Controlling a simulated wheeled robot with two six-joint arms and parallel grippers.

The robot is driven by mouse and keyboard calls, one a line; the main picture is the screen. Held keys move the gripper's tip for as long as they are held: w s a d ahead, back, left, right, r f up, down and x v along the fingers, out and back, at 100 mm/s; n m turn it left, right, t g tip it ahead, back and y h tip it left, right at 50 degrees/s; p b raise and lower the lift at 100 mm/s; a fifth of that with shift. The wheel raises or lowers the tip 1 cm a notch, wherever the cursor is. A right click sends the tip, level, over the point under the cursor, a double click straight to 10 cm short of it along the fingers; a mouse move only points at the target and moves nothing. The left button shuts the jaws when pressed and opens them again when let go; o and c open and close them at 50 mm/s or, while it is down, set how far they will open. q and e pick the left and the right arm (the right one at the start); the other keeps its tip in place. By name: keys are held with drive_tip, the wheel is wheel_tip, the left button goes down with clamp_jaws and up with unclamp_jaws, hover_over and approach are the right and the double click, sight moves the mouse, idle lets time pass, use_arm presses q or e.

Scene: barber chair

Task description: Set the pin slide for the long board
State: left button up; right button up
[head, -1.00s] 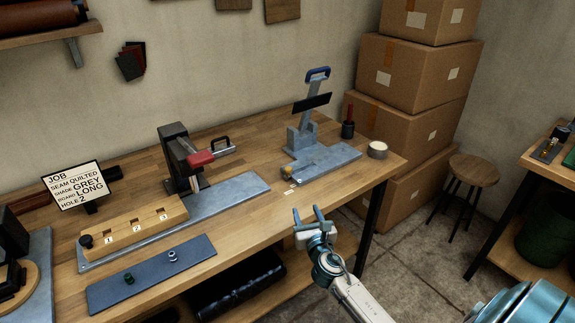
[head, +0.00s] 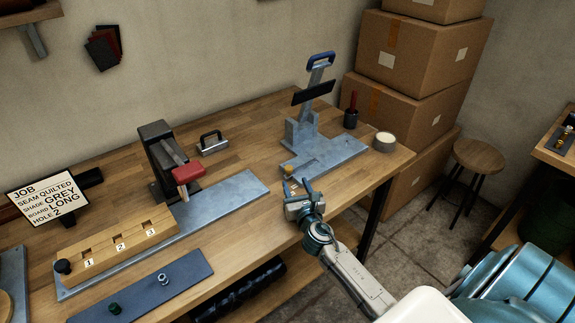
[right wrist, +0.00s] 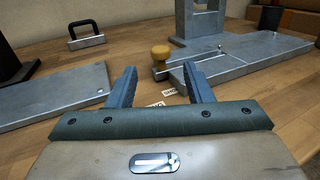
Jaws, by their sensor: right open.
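The pin slide shows as a round brass knob (head: 288,168) at the near left end of a grey metal fixture (head: 325,155). In the right wrist view the knob (right wrist: 160,53) stands just beyond my fingers, beside a small metal block. Small white labels (right wrist: 170,91) lie on the bench below it; their print is too small to read surely. My right gripper (head: 297,185) is open and empty, close in front of the knob and apart from it. The job card (head: 47,200) reads board LONG, hole 2. My left gripper is out of view.
The fixture's upright lever press (head: 312,95) rises behind. A red-handled clamp (head: 187,172), a numbered wooden block (head: 118,240), and a blue-grey strip (head: 140,287) are left. A loose black handle (head: 212,143) lies behind. A tape roll (head: 384,141) sits near the right edge.

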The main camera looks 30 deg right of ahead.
sight(290, 170)
drive_tip(key=x, duration=0.9)
drive_tip(key=shift+c, duration=0.3)
clamp_jaws()
drive_tip(key=shift+s+a+p, duration=0.15)
drive_tip(key=shift+a+p, duration=0.3)
drive_tip(key=shift+a, duration=1.75)
drive_tip(key=shift+d+f, duration=0.15)
drive_tip(key=shift+c, duration=1.7)
unclamp_jaws()
drive_tip(key=o, duration=0.4)
drive_tip(key=shift+a, duration=0.25)
